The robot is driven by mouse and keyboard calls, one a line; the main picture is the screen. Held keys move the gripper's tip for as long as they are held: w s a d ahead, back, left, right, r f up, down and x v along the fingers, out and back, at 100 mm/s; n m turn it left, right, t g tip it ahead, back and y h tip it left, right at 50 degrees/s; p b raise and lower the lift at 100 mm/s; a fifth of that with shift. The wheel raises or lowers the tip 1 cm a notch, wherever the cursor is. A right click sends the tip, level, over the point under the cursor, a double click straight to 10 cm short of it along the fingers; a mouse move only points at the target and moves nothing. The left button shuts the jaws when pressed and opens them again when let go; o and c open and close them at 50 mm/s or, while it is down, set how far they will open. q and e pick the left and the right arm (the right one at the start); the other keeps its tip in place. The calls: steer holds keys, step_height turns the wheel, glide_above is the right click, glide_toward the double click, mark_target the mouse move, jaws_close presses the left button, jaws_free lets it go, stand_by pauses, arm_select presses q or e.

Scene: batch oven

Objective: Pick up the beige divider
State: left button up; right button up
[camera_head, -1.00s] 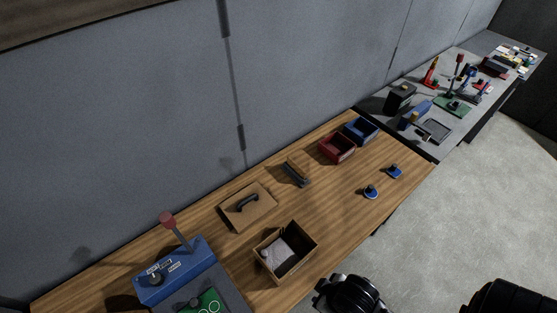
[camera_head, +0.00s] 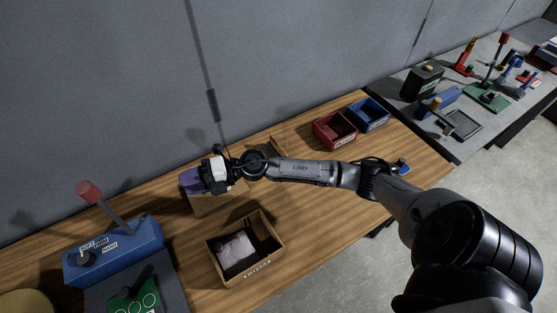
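A flat beige board (camera_head: 206,207) lies on the wooden table behind the open box; the dark handle on its top is hidden by my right gripper. A small beige piece (camera_head: 276,146) also shows behind my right forearm, mostly hidden. I cannot tell for sure which of the two is the beige divider. My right gripper (camera_head: 190,182), with a purple end, is over the back left part of the board. Its fingers are too small and blocked to show whether they are open or touching anything. My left gripper is not in view.
An open cardboard box (camera_head: 262,270) with a whitish bag inside stands in front of the board. A red bin (camera_head: 334,131) and a blue bin (camera_head: 368,115) stand behind my arm. A blue lever box (camera_head: 112,250) is at the left. Clear tabletop lies right of the cardboard box.

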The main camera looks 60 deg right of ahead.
steer(key=w+d+f+n+g+h+b, duration=0.25)
steer(key=d+f+n+g, duration=0.2)
steer(key=d+f, duration=0.25)
steer(key=m+g+h+b, duration=0.2)
steer(key=g+h+b, duration=0.5)
steer(key=h, duration=0.4)
glide_above(279, 145)
steer(key=f, duration=0.1)
steer(key=shift+m, duration=0.25)
steer(key=shift+f, duration=6.65)
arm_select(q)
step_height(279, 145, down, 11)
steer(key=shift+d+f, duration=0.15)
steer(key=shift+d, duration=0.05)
arm_select(e)
steer(key=shift+c, duration=0.4)
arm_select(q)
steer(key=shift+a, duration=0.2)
arm_select(e)
jaws_close()
